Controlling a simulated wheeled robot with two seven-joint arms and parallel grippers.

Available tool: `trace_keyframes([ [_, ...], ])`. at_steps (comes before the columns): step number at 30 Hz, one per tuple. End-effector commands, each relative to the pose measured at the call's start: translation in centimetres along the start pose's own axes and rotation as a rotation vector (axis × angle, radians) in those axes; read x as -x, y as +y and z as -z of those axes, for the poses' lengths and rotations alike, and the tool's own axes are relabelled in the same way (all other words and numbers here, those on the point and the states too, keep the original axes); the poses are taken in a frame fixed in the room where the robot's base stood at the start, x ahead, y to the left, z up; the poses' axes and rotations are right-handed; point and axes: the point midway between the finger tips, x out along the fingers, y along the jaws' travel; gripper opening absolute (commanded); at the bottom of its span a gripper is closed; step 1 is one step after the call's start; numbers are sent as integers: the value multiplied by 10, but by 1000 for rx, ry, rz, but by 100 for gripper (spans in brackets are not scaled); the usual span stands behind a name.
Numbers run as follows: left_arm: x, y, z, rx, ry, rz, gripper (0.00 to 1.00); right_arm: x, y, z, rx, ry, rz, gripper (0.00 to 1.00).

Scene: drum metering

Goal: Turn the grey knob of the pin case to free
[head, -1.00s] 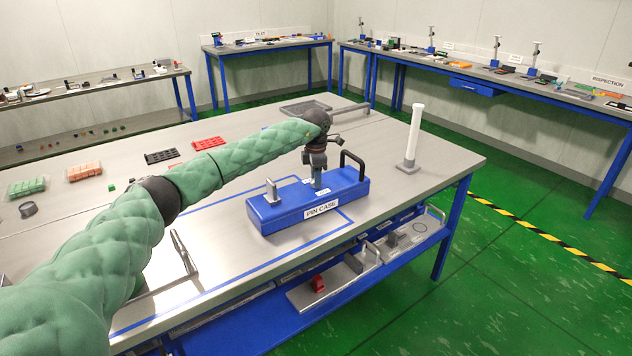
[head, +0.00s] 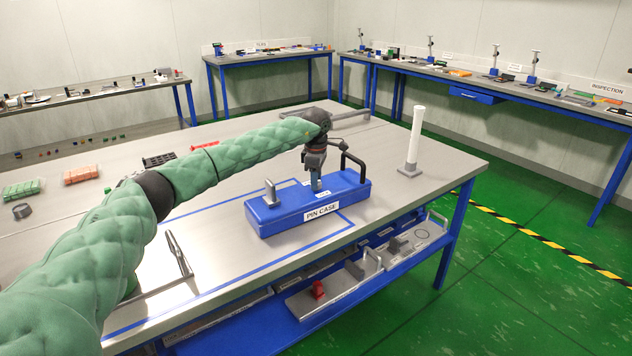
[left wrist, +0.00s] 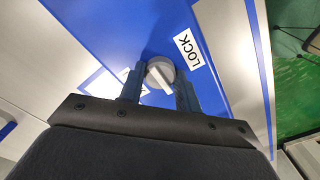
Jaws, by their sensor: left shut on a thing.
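The blue pin case (head: 262,222) stands on the table inside a blue outline, its front label reading PIN CASE. Its grey knob (left wrist: 160,73) is round with a pale raised bar, and it shows between the fingers in the left wrist view. A LOCK label (left wrist: 187,49) lies beside it; a second label is partly hidden by a finger. My left gripper (head: 315,185) points down on the case top and is shut on the knob; it also shows in the left wrist view (left wrist: 160,82). In the head view the fingers hide the knob. My right gripper is not in view.
A metal latch-like post (head: 270,192) rises from the case's left end, and a black handle (head: 352,160) from its right end. A white post (head: 415,135) stands to the right. Green (head: 22,189) and orange (head: 80,174) blocks lie at the left. The table front is clear.

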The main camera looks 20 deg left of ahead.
Motion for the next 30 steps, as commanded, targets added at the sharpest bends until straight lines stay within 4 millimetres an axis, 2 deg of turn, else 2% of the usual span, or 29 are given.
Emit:
trace_keyframes([
  [8,1,0,0,-1,0,-1,10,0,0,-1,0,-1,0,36],
  [9,1,0,0,-1,0,-1,37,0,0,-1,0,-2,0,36],
  [12,1,0,0,-1,0,-1,55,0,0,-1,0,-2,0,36],
  [22,3,0,0,0,0,-1,55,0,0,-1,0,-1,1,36],
  [26,15,1,0,0,0,-3,55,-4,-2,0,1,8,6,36],
  [30,37,1,0,1,0,-4,55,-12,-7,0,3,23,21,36],
])
